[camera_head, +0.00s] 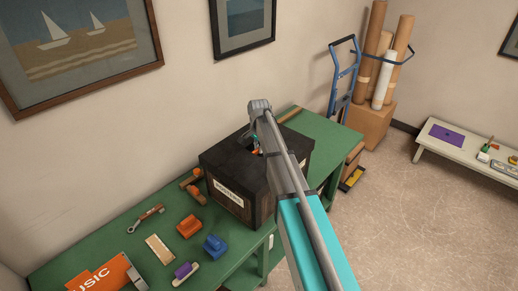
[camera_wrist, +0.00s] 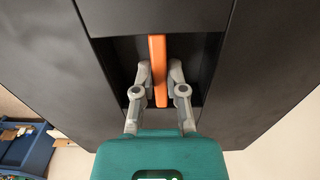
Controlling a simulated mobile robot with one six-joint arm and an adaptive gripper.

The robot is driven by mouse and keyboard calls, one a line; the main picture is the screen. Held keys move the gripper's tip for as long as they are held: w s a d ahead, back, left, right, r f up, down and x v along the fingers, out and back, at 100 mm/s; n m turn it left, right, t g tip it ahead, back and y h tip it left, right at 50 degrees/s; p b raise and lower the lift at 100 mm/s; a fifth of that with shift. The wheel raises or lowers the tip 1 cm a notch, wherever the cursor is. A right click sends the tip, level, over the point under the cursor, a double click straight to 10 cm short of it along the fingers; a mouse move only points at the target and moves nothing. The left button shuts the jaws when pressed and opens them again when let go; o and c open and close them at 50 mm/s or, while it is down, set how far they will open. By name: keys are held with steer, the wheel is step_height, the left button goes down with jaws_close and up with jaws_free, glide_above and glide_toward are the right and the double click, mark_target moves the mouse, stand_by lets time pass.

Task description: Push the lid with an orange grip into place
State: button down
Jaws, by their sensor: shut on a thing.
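The orange grip (camera_wrist: 157,48) is an upright bar in the wrist view, inside a rectangular recess in a dark surface. My gripper (camera_wrist: 159,76) has its grey fingers on both sides of the grip and is shut on it. The lid under the grip is dark and hard to tell from the recess. In the head view a black box (camera_head: 231,170) with a white label stands on the green bench, and my arm reaches over it. My gripper (camera_head: 254,148) is at the opening in its top, mostly hidden by my arm. Whether the lid is seated cannot be told.
On the green bench (camera_head: 115,236) left of the box lie an orange block (camera_head: 189,227), a blue block (camera_head: 214,246), a purple-topped piece (camera_head: 184,271), a wrench-like tool (camera_head: 146,218) and an orange folder (camera_head: 100,280). A blue hand truck (camera_head: 343,78) stands behind.

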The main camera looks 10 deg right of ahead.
steer(key=shift+f, duration=0.3)
steer(key=c, duration=0.6)
jaws_free()
steer(key=shift+o, duration=0.2)
steer(key=o, duration=0.4)
steer(key=shift+o, duration=0.2)
steer(key=shift+r, duration=0.15)
steer(key=shift+r+p, duration=2.75)
steer(key=shift+r, duration=0.15)
steer(key=shift+s, duration=0.1)
steer(key=s+n, duration=1)
steer(key=s, duration=1.9)
steer(key=shift+f, duration=0.2)
steer(key=shift+d, duration=0.1)
